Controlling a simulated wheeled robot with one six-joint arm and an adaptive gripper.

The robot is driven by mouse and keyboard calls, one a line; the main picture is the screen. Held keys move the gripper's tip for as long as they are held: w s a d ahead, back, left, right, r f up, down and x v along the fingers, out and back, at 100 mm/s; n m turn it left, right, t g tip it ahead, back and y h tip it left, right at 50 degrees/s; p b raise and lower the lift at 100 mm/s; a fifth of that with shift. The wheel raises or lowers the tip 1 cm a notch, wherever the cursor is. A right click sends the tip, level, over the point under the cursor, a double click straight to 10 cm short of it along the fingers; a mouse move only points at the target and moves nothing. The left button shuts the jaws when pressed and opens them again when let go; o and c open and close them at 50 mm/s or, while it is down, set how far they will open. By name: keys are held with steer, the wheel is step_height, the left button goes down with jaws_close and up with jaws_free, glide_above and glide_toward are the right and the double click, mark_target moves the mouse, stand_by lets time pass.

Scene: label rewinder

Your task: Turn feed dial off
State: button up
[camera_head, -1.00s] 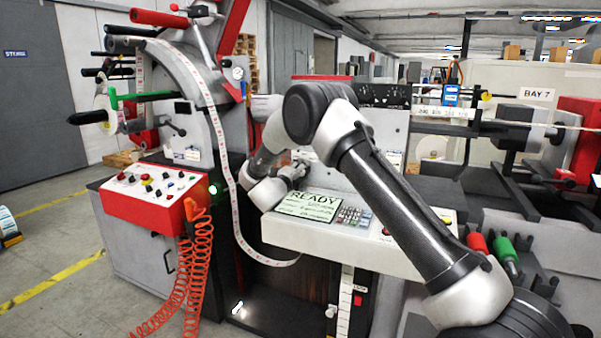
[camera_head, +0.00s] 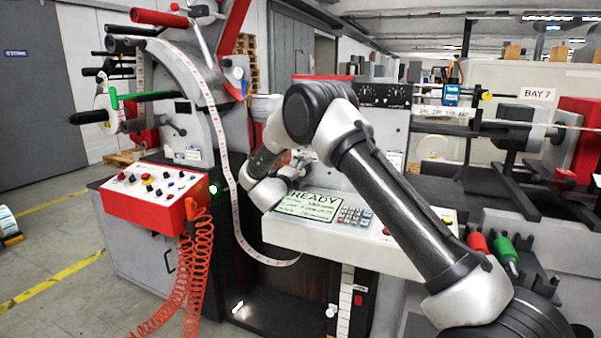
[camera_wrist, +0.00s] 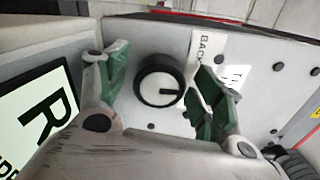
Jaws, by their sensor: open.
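In the wrist view, a round dial (camera_wrist: 160,81) with a black rim, a light face and a dark pointer mark sits on a grey panel. The pointer points right in that picture. My gripper (camera_wrist: 160,95) is open, with one green-padded finger on each side of the dial. The fingers look apart from the dial; contact cannot be made out. In the head view, my gripper (camera_head: 297,168) is small at the upright panel behind the display, and my arm hides the dial there.
The lit display (camera_head: 310,205) reading READY lies close beside my gripper, with a keypad (camera_head: 354,216) right of it. A label reading BACK (camera_wrist: 204,55) stands by the dial. A red control box (camera_head: 150,196) and a paper label strip (camera_head: 232,190) are to the left.

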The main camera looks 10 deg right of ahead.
steer(key=v, duration=1.2)
steer(key=shift+w+d+r, duration=0.1)
steer(key=d+r+n+t+y, duration=0.1)
steer(key=d+r+n+y, duration=0.3)
steer(key=r+n+y, duration=0.8)
steer(key=s+d+r+n+g, duration=0.2)
steer(key=s+r+n, duration=0.1)
steer(key=s+r, duration=0.35)
steer(key=s+d+f+n+g, duration=0.2)
steer(key=s+d+n+g, duration=0.1)
steer(key=s, duration=1)
steer(key=s+d+f+n+g+h, duration=0.1)
steer(key=s+d+f+n+g, duration=0.2)
steer(key=s, duration=1.1)
steer(key=s+d+f+n+g, duration=0.3)
steer(key=s+d+n, duration=0.3)
steer(key=s+d, duration=0.4)
steer(key=s, duration=0.3)
steer(key=shift+s, duration=0.4)
